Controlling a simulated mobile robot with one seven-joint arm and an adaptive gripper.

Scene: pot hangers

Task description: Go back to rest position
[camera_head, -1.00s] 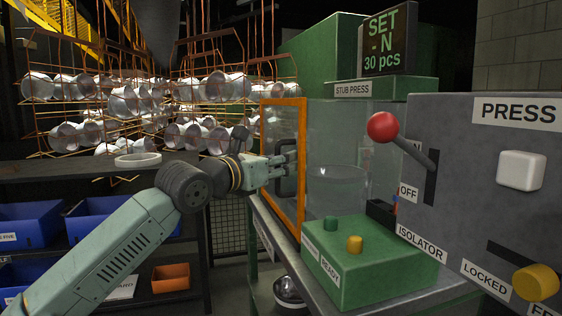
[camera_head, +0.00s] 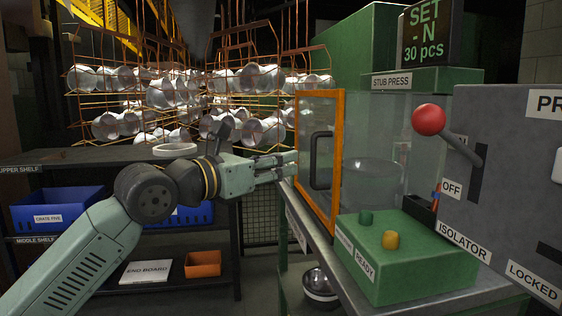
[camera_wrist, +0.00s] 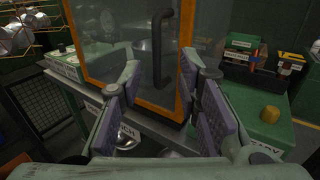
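My gripper (camera_head: 289,165) is at the left side of the stub press, with its fingertips close to the orange-framed clear door (camera_head: 338,150). Its fingers are spread apart with nothing between them in the wrist view (camera_wrist: 160,92). The door's black handle (camera_head: 320,160) is to the right of the fingertips and clear of them. In the wrist view the handle (camera_wrist: 160,45) stands ahead of the open fingers. The lower part of the door is partly hidden by the fingers there.
A green box (camera_head: 405,262) with buttons sits before the press. A grey panel (camera_head: 515,190) with a red-knobbed lever (camera_head: 429,119) is at right. Shelves with blue crates (camera_head: 55,205) are at left. Wire racks (camera_head: 165,105) of shiny pots hang behind. A metal bowl (camera_head: 320,287) is below the bench.

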